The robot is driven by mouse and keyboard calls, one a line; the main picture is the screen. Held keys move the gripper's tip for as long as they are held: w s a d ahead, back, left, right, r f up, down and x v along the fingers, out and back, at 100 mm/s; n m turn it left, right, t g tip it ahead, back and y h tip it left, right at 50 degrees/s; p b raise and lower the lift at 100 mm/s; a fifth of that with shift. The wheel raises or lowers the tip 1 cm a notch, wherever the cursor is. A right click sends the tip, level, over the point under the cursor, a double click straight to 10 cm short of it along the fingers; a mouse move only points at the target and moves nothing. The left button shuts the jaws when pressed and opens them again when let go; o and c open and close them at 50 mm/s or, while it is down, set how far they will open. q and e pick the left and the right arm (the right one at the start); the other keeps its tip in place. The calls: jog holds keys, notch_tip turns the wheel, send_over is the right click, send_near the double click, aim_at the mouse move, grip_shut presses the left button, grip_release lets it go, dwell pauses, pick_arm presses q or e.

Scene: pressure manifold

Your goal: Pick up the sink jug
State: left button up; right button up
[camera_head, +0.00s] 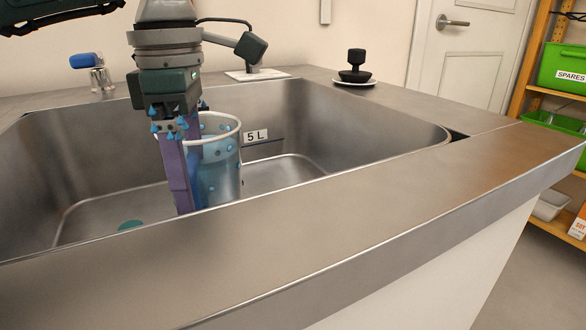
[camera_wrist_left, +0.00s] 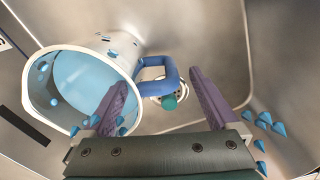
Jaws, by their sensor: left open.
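The jug (camera_head: 222,165) stands in the metal sink (camera_head: 330,125), a pale translucent vessel with a white rim. In the left wrist view the jug (camera_wrist_left: 110,55) shows its open mouth with light blue inside and a blue loop handle (camera_wrist_left: 157,66). My left gripper (camera_head: 184,205) points down into the sink at the jug's left side, partly hiding it. Its purple fingers are apart in the left wrist view (camera_wrist_left: 160,88), with the handle ahead of the gap. Whether a finger touches the handle I cannot tell. My right gripper is not in view.
A blue-handled tap (camera_head: 90,65) and a black knob on a white dish (camera_head: 354,70) stand on the rear counter. A "5 L" label (camera_head: 256,136) is on the sink wall. A teal piece (camera_head: 130,225) lies on the sink floor. The front counter (camera_head: 330,240) is clear.

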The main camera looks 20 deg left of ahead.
pick_arm(q)
notch_tip(320, 180, down, 4)
jog(key=shift+s+a+f+b, duration=0.1)
jog(key=shift+f+b, duration=0.15)
jog(key=shift+b, duration=0.2)
grip_shut()
dwell(0.4)
jog(key=shift+r, duration=0.15)
